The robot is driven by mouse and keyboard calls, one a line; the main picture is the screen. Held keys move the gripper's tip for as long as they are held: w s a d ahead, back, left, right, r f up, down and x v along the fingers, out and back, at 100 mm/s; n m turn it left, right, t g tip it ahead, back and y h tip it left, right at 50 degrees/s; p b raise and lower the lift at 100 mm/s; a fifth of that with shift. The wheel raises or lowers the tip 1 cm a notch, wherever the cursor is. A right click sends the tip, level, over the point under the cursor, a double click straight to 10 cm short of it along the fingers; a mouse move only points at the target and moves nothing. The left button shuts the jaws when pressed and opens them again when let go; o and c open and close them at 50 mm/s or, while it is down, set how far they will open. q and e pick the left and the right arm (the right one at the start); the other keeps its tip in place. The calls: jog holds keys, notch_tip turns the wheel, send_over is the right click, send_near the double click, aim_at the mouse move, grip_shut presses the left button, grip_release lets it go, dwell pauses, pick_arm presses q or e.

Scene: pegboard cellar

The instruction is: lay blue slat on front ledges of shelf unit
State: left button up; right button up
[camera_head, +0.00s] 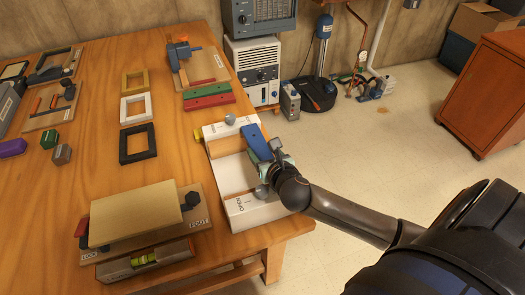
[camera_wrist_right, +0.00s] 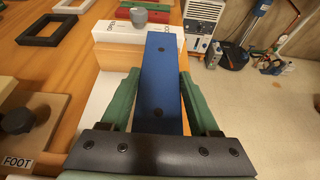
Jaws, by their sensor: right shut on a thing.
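The blue slat (camera_head: 256,141) is in my right gripper (camera_head: 274,160), whose green fingers close on its two sides. In the right wrist view the slat (camera_wrist_right: 163,75) runs lengthwise away from the gripper (camera_wrist_right: 163,95), with its far end free. The white shelf unit (camera_head: 250,207), marked OPEN, lies on the table's right side, with a tan panel between its white ends. The slat is over the unit's right part; I cannot tell whether it touches. The ledges are partly hidden by the slat and gripper. My left gripper is out of view.
The wooden table (camera_head: 95,165) also holds a tan board on a FOOT-marked stand (camera_head: 135,213), several picture frames such as the black one (camera_head: 137,144), and green (camera_head: 207,101) and red slats behind the unit. Grey knobs stand on the unit. Open floor lies to the right.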

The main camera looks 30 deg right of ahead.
jog(key=shift+f, duration=0.55)
jog(key=o, duration=1.4)
jog(key=shift+f, duration=0.15)
jog(key=shift+o, duration=0.2)
jog(key=shift+r, duration=0.25)
jog(key=v, duration=0.4)
jog(key=p+v, duration=0.1)
jog(key=v, duration=0.7)
jog(key=shift+r, duration=0.45)
